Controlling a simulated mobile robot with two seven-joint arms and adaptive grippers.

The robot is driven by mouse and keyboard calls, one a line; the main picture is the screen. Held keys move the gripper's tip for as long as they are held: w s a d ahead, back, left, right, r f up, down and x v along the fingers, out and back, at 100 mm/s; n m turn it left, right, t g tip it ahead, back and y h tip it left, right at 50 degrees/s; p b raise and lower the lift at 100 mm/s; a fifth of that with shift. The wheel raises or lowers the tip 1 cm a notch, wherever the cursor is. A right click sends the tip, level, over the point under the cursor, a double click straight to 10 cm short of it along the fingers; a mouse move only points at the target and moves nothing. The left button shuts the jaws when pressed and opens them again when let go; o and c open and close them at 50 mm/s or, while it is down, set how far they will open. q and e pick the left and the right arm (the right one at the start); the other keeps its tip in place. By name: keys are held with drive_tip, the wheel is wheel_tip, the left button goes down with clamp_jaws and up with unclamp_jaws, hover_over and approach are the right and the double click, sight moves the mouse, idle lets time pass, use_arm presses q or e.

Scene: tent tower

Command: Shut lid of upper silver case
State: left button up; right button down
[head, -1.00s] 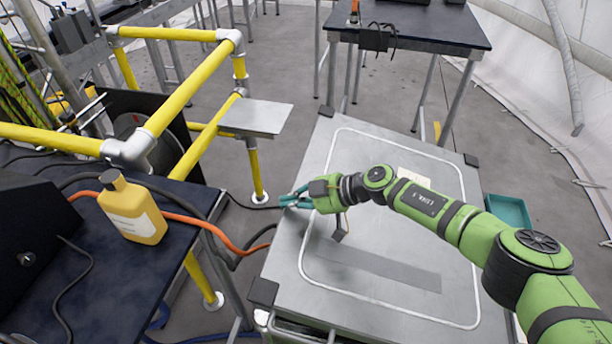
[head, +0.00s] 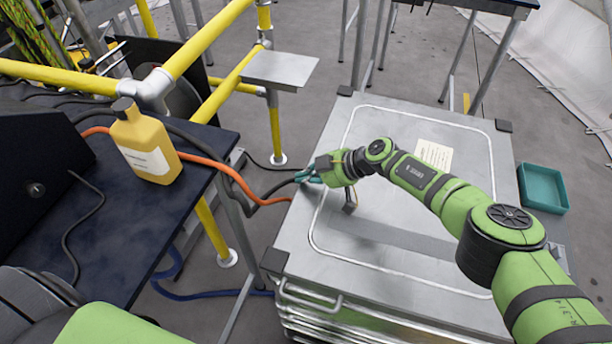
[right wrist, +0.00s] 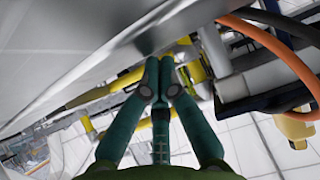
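The upper silver case (head: 315,304) stands right of centre in the head view. Its flat lid (head: 400,280) carries a white rounded outline and looks level; I cannot tell whether a gap remains under its edge. A handle is on the near side. My right gripper (head: 308,175) is at the lid's left edge, its arm reaching over the top from the right. In the right wrist view the teal fingers (right wrist: 160,72) are together with nothing between them, beside a broad grey surface that looks like the case. My left arm shows at the lower left; its gripper is out of view.
A dark table (head: 120,245) on the left bears a yellow bottle (head: 146,145). An orange cable (head: 235,178) and black cables hang near my right gripper. Yellow railing (head: 205,45) stands behind. A teal bin (head: 543,187) is right of the case.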

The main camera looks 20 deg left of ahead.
drive_tip(key=shift+s+f, duration=0.45)
drive_tip(key=shift+f, duration=0.1)
drive_tip(key=shift+w+d+r, duration=0.2)
drive_tip(key=shift+d+r, duration=0.2)
drive_tip(key=shift+d, duration=0.15)
drive_tip(key=v, duration=1.1)
drive_tip(key=shift+w+a+r, duration=0.2)
drive_tip(key=shift+r, duration=0.2)
drive_tip(key=shift+d, duration=0.1)
